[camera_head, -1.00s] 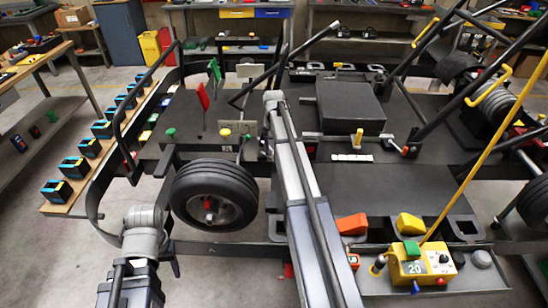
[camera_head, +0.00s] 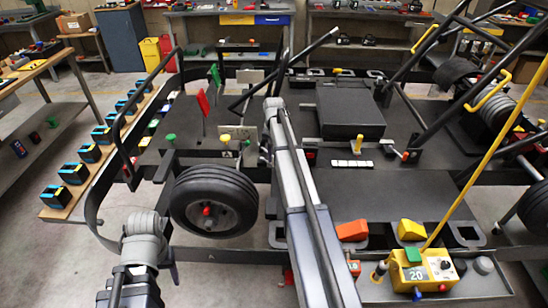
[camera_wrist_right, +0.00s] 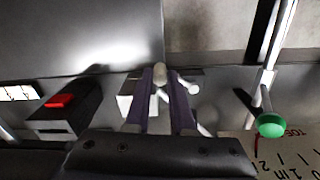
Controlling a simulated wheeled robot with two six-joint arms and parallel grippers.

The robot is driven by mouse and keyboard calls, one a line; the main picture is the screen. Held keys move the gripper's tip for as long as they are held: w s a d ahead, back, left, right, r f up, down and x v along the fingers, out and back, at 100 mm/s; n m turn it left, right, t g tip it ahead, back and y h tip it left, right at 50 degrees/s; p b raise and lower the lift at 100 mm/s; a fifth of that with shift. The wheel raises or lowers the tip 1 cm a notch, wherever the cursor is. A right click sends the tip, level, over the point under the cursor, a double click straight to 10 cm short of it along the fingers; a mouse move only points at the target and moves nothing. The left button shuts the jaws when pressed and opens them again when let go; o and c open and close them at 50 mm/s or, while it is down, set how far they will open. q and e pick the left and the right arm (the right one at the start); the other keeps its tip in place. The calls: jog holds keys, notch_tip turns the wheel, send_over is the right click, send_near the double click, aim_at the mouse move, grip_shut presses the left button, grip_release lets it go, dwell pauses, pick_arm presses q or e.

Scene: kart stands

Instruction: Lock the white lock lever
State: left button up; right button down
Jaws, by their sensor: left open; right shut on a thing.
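The white lock lever (camera_wrist_right: 160,77) shows in the right wrist view as a pale rod with a rounded knob, beside a white block (camera_wrist_right: 127,101). My right gripper (camera_wrist_right: 162,88) is shut on the lever, one purple finger on each side. In the head view my right forearm hides the lever and most of this gripper. My left gripper (camera_head: 174,273) is low at the left of the head view, in front of the wheel (camera_head: 214,199) and away from the lever. Only a small part of its fingers shows; it is open.
A black box with a red button (camera_wrist_right: 62,101) stands left of the lever in the wrist view. A green knob (camera_wrist_right: 270,125) on a rod is at the right. In the head view, a yellow control box (camera_head: 424,268) and an orange block (camera_head: 352,230) lie right of my arm.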

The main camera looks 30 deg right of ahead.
aim_at(265, 161)
dwell(0.3)
jog(key=shift+w+a+m, duration=0.1)
jog(key=shift+a+m, duration=0.8)
jog(key=shift+m, duration=0.9)
jog(key=shift+w+a+m, duration=0.1)
jog(key=shift+a+m, duration=0.85)
jog(key=shift+m, duration=0.85)
jog(key=shift+a+m, duration=0.9)
jog(key=shift+m, duration=0.9)
jog(key=c, duration=0.8)
grip_release()
jog(key=shift+o, duration=0.2)
jog(key=shift+r, duration=0.15)
